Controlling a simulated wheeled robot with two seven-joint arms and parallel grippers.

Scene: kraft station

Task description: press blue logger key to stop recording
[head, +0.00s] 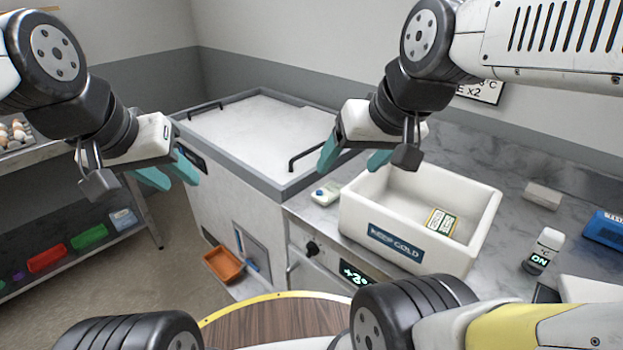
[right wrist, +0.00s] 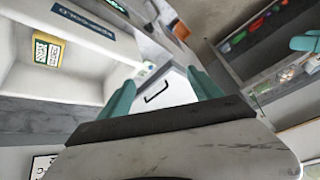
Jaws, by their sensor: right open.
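A small white device with a dark display reading "ON" (head: 543,250) stands on the counter right of the white box. Another small pale device with green and bluish parts (head: 325,193) lies on the counter left of the box. I cannot tell which is the logger, and no blue key shows clearly. My right gripper (head: 352,163) is open and empty, above the counter's back left near the box; its teal fingers show apart in the right wrist view (right wrist: 163,92). My left gripper (head: 180,180) is open and empty, left of the freezer, away from both devices.
The white "KEEP COLD" box (head: 395,248) holds a yellow-green labelled pack (head: 440,221). A chest freezer (head: 255,118) with a black handle stands behind left. A blue item (head: 604,229) and a pale block (head: 543,195) sit right. A round wooden top (head: 275,322) is in front.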

